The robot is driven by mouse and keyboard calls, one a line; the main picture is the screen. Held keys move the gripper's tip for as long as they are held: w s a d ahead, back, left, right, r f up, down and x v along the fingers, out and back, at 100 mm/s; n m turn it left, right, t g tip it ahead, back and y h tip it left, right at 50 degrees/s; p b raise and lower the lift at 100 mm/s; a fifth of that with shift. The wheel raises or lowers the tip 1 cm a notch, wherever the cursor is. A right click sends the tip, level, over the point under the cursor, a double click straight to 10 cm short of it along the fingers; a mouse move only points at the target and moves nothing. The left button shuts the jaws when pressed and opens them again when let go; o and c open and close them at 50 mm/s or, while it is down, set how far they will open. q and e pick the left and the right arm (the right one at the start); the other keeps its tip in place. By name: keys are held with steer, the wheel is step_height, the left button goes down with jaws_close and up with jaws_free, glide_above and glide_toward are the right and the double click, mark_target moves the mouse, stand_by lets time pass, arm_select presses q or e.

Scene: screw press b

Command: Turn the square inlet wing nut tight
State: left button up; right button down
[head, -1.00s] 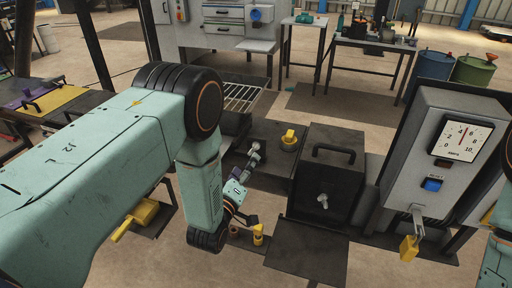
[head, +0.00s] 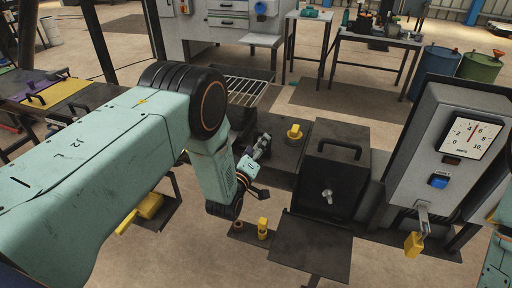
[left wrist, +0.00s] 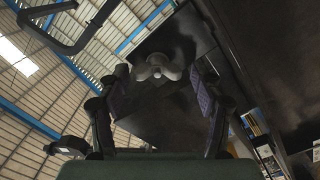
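The wing nut (head: 327,196) is a small pale metal piece on the front of a black box (head: 352,185) with a top handle (head: 340,150). In the left wrist view, a two-winged nut (left wrist: 158,68) sits against a dark panel, between and beyond my fingers. My left gripper (head: 259,180) is left of the box in the head view, apart from the nut. In the left wrist view, its two dark and purple fingers (left wrist: 160,105) are spread, with nothing gripped. My right gripper is out of view; only part of my right arm shows at the right edge.
A grey cabinet (head: 435,165) with a dial gauge (head: 470,134) and a yellow padlock-like piece (head: 414,244) stands right of the box. A yellow knob (head: 294,132) sits behind-left. A dark plate (head: 310,245) lies in front of the box. A small yellow block (head: 263,228) stands below my gripper.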

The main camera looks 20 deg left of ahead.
arm_select(q)
steer(key=shift+c, duration=0.8)
steer(key=shift+d+r, duration=0.1)
steer(key=shift+d, duration=0.05)
steer(key=c, duration=0.7)
steer(key=shift+c, duration=0.2)
steer(key=shift+m, duration=0.3)
steer(key=shift+d+m+b, duration=0.2)
steer(key=shift+m+b, duration=2.85)
steer(key=shift+m, duration=6.55)
